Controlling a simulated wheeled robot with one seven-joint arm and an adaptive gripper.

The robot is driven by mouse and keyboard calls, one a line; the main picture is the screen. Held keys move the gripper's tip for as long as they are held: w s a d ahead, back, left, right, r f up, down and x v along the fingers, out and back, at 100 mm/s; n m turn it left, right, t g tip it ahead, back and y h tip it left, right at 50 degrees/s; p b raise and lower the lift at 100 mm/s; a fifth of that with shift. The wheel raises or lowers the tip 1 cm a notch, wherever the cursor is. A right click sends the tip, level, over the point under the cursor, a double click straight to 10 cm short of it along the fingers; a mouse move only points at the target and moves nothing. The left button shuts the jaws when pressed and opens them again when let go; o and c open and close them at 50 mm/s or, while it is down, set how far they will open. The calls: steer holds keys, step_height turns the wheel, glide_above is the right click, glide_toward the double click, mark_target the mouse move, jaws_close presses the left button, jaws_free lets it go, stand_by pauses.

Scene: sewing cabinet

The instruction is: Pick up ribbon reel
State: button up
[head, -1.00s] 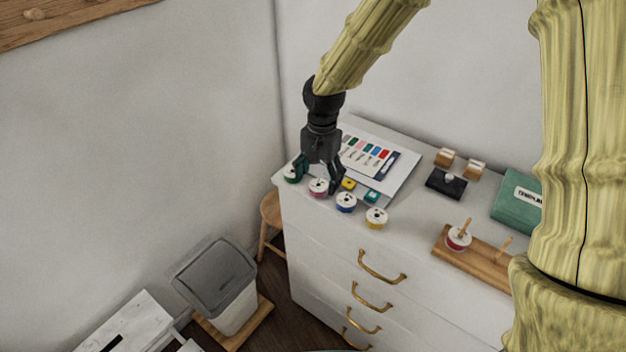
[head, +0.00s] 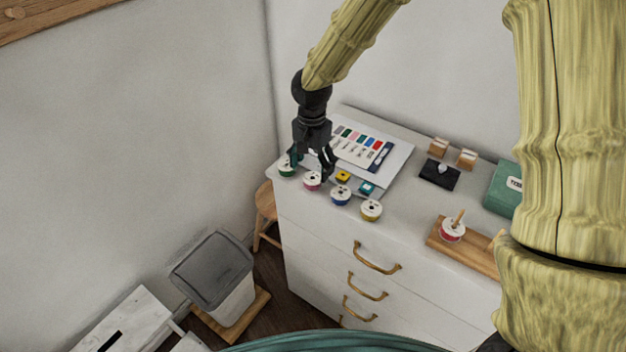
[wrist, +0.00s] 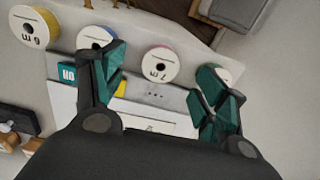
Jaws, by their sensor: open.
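Several ribbon reels stand in a row near the front left of the white cabinet top: green (head: 287,168), pink (head: 312,180), blue (head: 341,195) and yellow (head: 371,210). A red reel (head: 452,230) sits on a peg of a wooden stand. My gripper (head: 309,168) is open and points down over the left end of the row, close to the pink reel. In the wrist view my gripper (wrist: 165,90) has its fingers spread, with the pink reel (wrist: 159,65) between and beyond them. The green reel (wrist: 221,75) is partly hidden by the right finger.
A color chart (head: 362,148) lies behind the reels, with small yellow (head: 342,176) and teal (head: 366,188) blocks before it. A black pad (head: 439,173), wooden blocks (head: 467,158) and a green box (head: 503,188) stand farther right. A lidded bin (head: 212,270) and stool (head: 266,212) are left.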

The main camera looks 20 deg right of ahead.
mark_target(313, 175)
steer(key=shift+w+d+f+p, duration=0.1)
steer(key=shift+w+f+p, duration=0.1)
steer(key=shift+f+p, duration=0.4)
steer(key=shift+w+d+f+p, duration=0.1)
steer(key=shift+w+f+p, duration=0.15)
steer(key=shift+f, duration=0.5)
steer(key=shift+f+p, duration=0.3)
steer(key=shift+f, duration=0.85)
steer(key=shift+s, duration=0.1)
steer(key=c, duration=1)
